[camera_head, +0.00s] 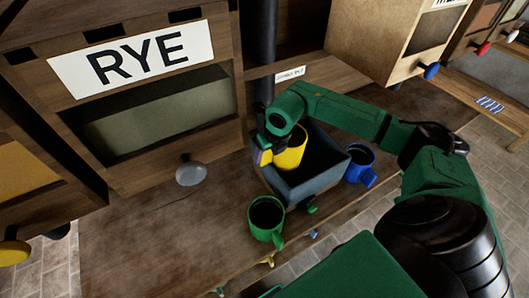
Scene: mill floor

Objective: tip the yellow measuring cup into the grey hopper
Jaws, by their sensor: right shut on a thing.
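The yellow measuring cup (291,150) is in my right gripper (266,150), which is shut on it. The cup is at the left part of the open top of the grey hopper (283,190). It looks roughly upright, and its contents cannot be seen. My right arm reaches in from the right, above the hopper's far side, and hides part of its back rim. The inside of the hopper shows dark. My left gripper is not in view.
A green cup (266,217) stands just in front of the hopper, and a blue cup (357,164) stands to its right. A wooden bin labelled RYE (130,58) with a grey knob (190,174) is at the left. The wooden bench (150,240) is bare at the front left.

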